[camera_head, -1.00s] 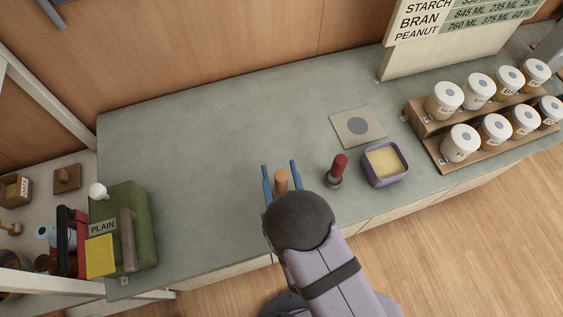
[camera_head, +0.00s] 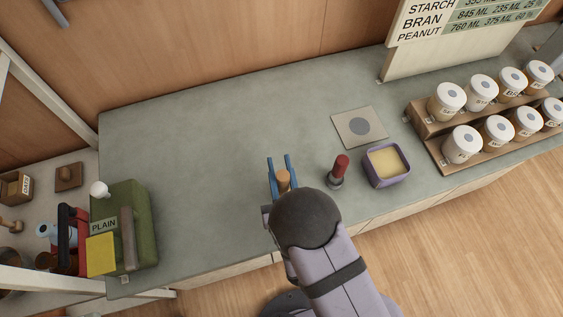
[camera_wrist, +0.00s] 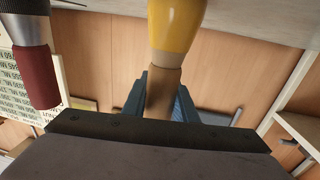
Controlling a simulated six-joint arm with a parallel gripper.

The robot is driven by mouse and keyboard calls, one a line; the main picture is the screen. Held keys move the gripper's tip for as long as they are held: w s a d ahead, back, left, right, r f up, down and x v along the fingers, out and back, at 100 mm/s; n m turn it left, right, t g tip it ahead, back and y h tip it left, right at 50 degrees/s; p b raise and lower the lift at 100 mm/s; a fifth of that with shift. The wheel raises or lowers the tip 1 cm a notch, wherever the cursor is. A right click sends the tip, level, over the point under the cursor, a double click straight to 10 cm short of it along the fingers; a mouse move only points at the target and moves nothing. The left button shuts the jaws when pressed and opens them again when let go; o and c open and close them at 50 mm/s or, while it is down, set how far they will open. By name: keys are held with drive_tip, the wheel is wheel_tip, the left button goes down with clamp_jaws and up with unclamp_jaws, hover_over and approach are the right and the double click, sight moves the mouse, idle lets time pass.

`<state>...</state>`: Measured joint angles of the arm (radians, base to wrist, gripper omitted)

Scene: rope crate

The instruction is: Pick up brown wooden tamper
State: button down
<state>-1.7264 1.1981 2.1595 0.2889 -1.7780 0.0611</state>
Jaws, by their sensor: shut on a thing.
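The brown wooden tamper (camera_head: 283,179) stands between the two blue fingers of my gripper (camera_head: 280,170) in the head view, near the front edge of the counter. In the wrist view its brown handle (camera_wrist: 164,88) is between the blue fingers, and a yellow part of it (camera_wrist: 175,25) joins the handle at the top of the picture. My gripper (camera_wrist: 160,100) is shut on the handle. The tamper's lower part is hidden in the head view by my arm. I cannot tell whether it touches the counter.
A red-handled tool (camera_head: 338,170) stands just right of my gripper. Beyond it is a purple tub (camera_head: 387,180) with pale contents. A square plate (camera_head: 359,127) lies behind. Lidded jars (camera_head: 464,145) stand on a rack at right. A green box (camera_head: 140,222) stands at left. The counter's middle is clear.

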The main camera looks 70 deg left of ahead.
drive_tip(key=shift+r, duration=0.1)
wheel_tip(320, 180, up, 10)
drive_tip(key=b, duration=0.1)
idle(0.7)
